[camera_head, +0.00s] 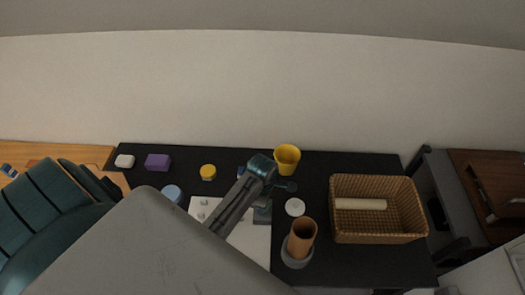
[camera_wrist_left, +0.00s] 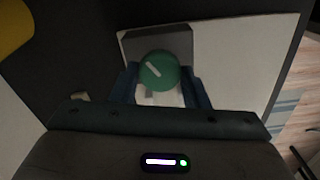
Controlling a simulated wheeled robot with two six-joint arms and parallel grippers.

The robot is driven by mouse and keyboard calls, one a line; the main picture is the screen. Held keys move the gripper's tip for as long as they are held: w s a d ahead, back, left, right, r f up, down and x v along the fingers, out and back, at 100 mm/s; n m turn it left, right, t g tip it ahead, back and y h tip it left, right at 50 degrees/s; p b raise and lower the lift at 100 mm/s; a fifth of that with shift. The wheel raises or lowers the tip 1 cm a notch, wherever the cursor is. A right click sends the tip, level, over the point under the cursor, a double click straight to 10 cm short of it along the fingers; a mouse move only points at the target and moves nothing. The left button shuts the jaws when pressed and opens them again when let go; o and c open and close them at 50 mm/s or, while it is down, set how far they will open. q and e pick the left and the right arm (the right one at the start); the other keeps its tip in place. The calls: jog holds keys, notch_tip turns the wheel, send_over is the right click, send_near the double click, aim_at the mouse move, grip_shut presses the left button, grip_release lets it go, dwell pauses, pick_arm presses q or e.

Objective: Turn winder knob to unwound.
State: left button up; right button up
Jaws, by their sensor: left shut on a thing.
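The winder knob (camera_wrist_left: 158,70) is a round green dial with a white pointer line, in the left wrist view. The line slants from upper left toward the middle. The knob sits by a grey block (camera_wrist_left: 158,45). My left gripper (camera_wrist_left: 160,88) has one blue finger on each side of the knob and is shut on it. In the head view my left arm reaches over the white board (camera_head: 252,242) and hides the knob. A dark grey block (camera_head: 262,213) shows beside the arm there. My right gripper is not in view.
On the black table stand a yellow cup (camera_head: 287,155), a white round lid (camera_head: 295,207), a brown cylinder in a grey holder (camera_head: 302,238) and a wicker basket (camera_head: 378,233). A purple box (camera_head: 158,162) and a yellow-topped jar (camera_head: 208,171) are at the left.

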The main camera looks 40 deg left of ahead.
pick_arm(q)
jog(key=n, duration=0.5)
jog(key=shift+s+d+f+n, duration=0.1)
jog(key=shift+n, duration=0.2)
jog(key=n, duration=0.5)
jog(key=shift+n, duration=0.3)
jog(key=o, duration=1)
